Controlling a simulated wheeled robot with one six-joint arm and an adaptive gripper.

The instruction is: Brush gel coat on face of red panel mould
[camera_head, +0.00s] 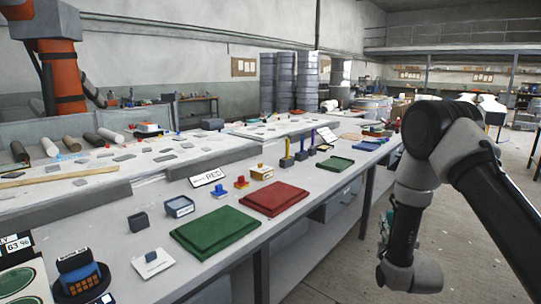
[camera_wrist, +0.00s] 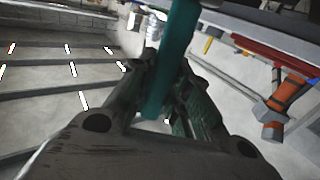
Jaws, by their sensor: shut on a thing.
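The red panel mould (camera_head: 275,199) lies flat on the near workbench, between a large green panel (camera_head: 215,232) and a smaller green panel (camera_head: 335,163). My gripper (camera_head: 386,228) hangs low at the right, beyond the bench's front edge and well apart from the red mould. In the wrist view my gripper (camera_wrist: 168,88) is shut on a long teal bar (camera_wrist: 178,45), which looks like a handle. Its upper end runs out of that picture, and I see no bristles. The red mould cannot be made out in the wrist view.
A card lettered RED (camera_head: 208,178) stands behind the moulds, near a yellow box (camera_head: 262,173), a red block (camera_head: 241,183) and a grey-blue tub (camera_head: 180,207). A white card (camera_head: 152,262) lies at the near left. Open floor (camera_head: 335,265) lies in front of the bench.

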